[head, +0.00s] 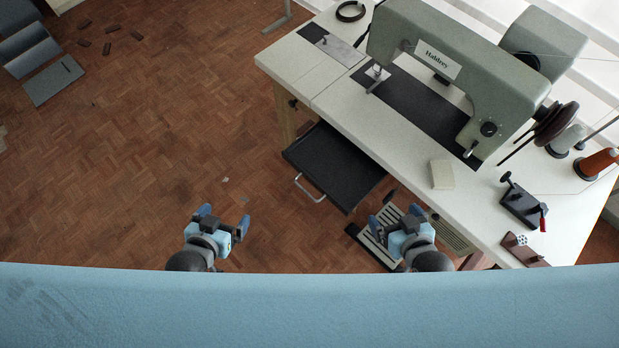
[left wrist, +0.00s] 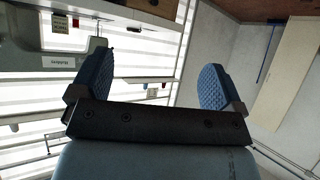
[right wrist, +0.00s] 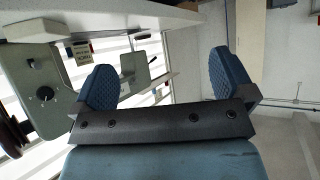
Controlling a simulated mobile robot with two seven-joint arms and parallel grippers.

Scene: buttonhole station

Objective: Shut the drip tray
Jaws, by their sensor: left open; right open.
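The drip tray (head: 335,163) is a shallow black tray that sticks out from under the front of the sewing table, pulled open. A light metal bow handle (head: 309,188) is on its front edge. My left gripper (head: 224,215) is open and empty, over the floor to the left of the handle and apart from it. My right gripper (head: 398,213) is open and empty, to the right of the tray near the table's front edge. In the left wrist view the two blue fingers (left wrist: 156,85) stand wide apart with nothing between. The right wrist view shows the same, and neither shows the tray.
The white table (head: 330,85) bears a grey-green sewing machine (head: 440,60), a cream block (head: 442,174) and a dark clamp (head: 523,205). A slatted pedal (head: 385,235) lies below my right gripper. The parquet floor left of the tray is mostly clear.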

